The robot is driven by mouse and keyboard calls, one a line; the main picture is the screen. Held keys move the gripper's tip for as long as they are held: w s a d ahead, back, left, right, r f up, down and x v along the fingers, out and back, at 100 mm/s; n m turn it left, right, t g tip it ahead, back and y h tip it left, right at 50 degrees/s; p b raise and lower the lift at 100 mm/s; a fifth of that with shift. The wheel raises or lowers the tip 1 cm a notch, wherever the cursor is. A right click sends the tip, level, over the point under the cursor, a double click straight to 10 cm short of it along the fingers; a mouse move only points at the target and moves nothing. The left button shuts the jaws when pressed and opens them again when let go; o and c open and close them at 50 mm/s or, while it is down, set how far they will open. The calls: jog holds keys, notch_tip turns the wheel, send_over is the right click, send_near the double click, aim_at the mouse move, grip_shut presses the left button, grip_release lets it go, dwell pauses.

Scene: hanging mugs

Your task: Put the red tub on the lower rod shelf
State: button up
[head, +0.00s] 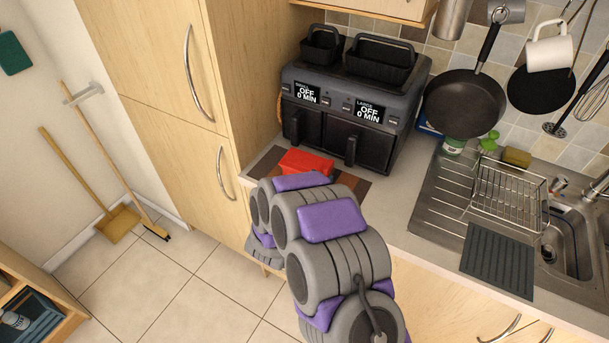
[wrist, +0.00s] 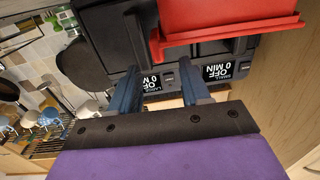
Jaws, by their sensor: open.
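The red tub (head: 306,163) sits on the striped mat at the left end of the counter, in front of the black double air fryer. My arm hides part of it in the head view. In the wrist view, which appears upside down, the tub (wrist: 228,18) is at the top right, beyond the fingertips. My gripper (wrist: 160,82) is open with nothing between its two blue fingers. The gripper itself is hidden behind my arm in the head view. I cannot identify the lower rod shelf with certainty.
The air fryer (head: 350,100) stands behind the tub. A tall wooden cupboard (head: 190,80) rises to its left. A wire rack (head: 508,192) stands on the sink drainer, with pans and a mug hanging above. A low wooden shelf unit (head: 60,312) is at the bottom left.

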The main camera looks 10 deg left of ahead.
aim_at(325, 171)
jog(key=b+x, duration=0.1)
jog(key=x, duration=0.6)
jog(key=shift+w+d, duration=0.1)
jog(key=shift+w, duration=0.05)
grip_shut()
dwell(0.3)
